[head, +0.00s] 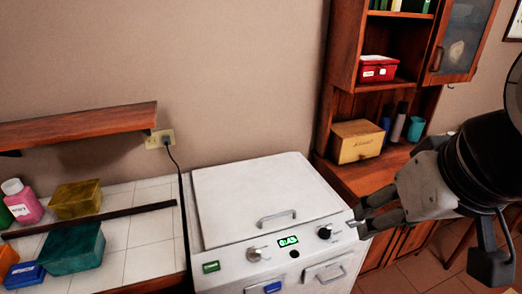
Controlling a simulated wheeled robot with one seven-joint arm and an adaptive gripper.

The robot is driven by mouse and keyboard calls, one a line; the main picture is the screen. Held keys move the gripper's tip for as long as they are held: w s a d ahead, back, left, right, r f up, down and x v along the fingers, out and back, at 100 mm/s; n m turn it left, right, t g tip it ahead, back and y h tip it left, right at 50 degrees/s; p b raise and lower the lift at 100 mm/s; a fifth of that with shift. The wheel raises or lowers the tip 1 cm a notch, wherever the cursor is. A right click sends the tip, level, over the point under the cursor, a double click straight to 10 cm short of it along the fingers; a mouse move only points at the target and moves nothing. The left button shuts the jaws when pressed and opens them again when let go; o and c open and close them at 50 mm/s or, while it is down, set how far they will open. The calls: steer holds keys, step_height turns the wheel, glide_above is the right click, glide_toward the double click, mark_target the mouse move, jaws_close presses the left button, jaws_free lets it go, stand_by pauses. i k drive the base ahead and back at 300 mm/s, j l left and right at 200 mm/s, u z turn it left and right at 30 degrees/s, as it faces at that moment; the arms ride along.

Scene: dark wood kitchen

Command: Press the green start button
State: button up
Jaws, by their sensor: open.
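The white appliance (258,200) stands against the wall with its lid closed. On its front panel, a green rectangular button (211,267) with a small pale mark sits at the left. A blue rectangular button (272,287) is lower down, near the bottom of the picture. A small green-lit display (288,241) is between two knobs, with a small dark round spot below it. My gripper (361,217) is open and empty at the right of the appliance, its fingers pointing left. It is well apart from the green button in the picture.
A tiled counter (150,262) at the left holds a pink bottle (24,205) and several coloured boxes. A wooden shelf (80,125) juts from the wall above. A wooden cabinet (340,90) stands at the right. The appliance's lid handle (278,217) and front handle (329,273) protrude.

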mark_target(213, 266)
steer(key=u, duration=0.65)
steer(key=i+l+u, duration=0.2)
steer(key=u, duration=0.2)
steer(key=k+l+u, duration=0.1)
steer(key=k+l, duration=0.05)
steer(key=l, duration=0.05)
